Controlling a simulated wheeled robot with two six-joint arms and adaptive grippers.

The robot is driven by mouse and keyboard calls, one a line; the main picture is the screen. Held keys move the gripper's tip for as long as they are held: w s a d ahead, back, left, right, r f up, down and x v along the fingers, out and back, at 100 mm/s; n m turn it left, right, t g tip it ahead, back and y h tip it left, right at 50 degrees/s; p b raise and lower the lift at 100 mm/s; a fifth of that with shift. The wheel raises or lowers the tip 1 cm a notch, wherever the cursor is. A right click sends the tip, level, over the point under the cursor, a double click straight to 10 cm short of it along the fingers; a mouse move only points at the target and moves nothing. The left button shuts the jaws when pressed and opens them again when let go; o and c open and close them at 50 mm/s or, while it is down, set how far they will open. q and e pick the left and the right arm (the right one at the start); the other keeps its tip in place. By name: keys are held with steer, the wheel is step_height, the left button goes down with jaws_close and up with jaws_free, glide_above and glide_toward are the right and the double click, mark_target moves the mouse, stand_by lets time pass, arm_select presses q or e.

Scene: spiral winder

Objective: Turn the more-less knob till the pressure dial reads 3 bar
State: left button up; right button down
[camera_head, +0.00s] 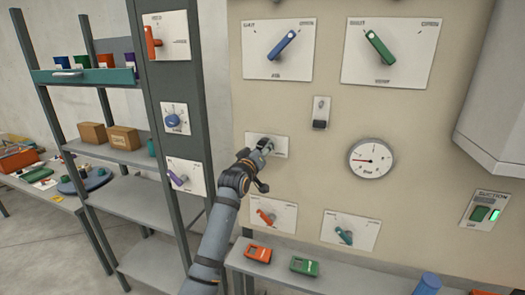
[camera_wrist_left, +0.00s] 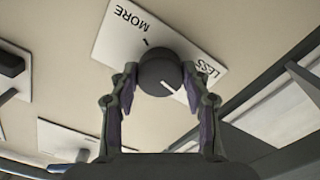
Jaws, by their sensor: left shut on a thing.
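The more-less knob (camera_wrist_left: 157,78) is dark grey and round, on a white plate (camera_wrist_left: 120,30) marked MORE and LESS in the left wrist view. My left gripper (camera_wrist_left: 160,84) is shut on this knob, one finger on each side. In the head view my left gripper (camera_head: 262,148) covers most of the knob and part of its plate (camera_head: 280,146). A pale pointer line on the knob lies toward the LESS side. The pressure dial (camera_head: 371,159) is round and white, right of the gripper. Its red needle points left; the numbers are too small to read. My right gripper is not in view.
A blue lever (camera_head: 283,44) and a green lever (camera_head: 379,46) are above. An orange lever (camera_head: 267,216) and a teal lever (camera_head: 344,235) are below. A small switch (camera_head: 320,113) sits above right of the gripper. Shelves (camera_head: 125,190) stand left.

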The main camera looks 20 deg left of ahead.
arm_select(q)
steer(key=shift+a+m+b, duration=0.1)
steer(key=shift+m+b, duration=0.75)
steer(key=shift+m, duration=3.75)
steer(key=o, duration=1.1)
steer(key=shift+o, duration=0.2)
